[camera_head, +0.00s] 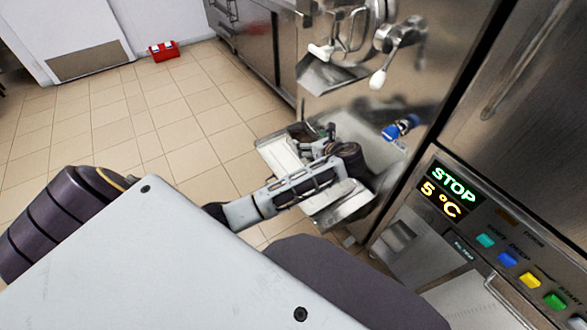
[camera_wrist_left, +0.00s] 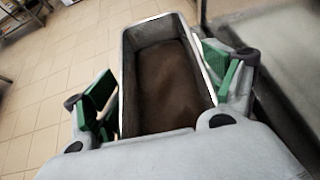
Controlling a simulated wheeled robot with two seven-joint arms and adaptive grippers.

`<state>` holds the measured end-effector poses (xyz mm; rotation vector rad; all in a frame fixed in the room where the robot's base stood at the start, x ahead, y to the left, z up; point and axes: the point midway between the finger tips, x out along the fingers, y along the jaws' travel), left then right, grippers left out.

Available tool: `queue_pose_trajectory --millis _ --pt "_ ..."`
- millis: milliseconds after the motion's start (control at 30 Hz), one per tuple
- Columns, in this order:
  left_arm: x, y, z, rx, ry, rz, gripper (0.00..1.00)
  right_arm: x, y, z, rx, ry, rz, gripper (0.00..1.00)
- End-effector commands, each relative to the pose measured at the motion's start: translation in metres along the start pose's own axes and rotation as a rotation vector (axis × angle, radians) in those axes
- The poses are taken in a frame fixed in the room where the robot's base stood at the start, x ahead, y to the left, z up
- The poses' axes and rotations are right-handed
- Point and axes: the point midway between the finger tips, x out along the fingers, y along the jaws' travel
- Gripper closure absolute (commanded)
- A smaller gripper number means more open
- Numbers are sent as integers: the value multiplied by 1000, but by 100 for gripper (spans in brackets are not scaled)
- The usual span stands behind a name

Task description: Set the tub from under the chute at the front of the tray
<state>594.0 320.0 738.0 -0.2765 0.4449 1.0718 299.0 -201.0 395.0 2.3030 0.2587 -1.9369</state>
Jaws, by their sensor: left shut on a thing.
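The tub (camera_wrist_left: 128,85) is a long grey rectangular container with brown contents. In the left wrist view it stands between the green-padded fingers of my left gripper (camera_wrist_left: 166,84), which is shut on its sides. In the head view my left gripper (camera_head: 322,141) is at the metal tray (camera_head: 345,208) on the freezer's front, below the chute (camera_head: 328,74). My wrist hides most of the tub there, and I cannot tell whether it touches the tray. My right gripper is not in view.
The steel freezer front stands close on the right, with a blue-handled fitting (camera_head: 401,128) and a white-knobbed lever (camera_head: 378,78) above the tray. A control panel (camera_head: 500,245) is at the lower right. Tiled floor (camera_head: 140,120) lies open to the left, with a red box (camera_head: 164,51) far back.

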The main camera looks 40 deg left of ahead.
Motion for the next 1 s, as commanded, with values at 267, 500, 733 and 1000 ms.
queue_pose_trajectory --millis 267,500,733,1000 --pt "-1 28 0 -23 2 37 54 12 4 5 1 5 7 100" --pt "1 41 2 -35 -2 56 54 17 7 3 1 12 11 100" --pt "1 42 2 -35 -2 58 54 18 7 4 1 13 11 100" --pt "2 42 0 -35 -2 58 54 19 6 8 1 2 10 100"
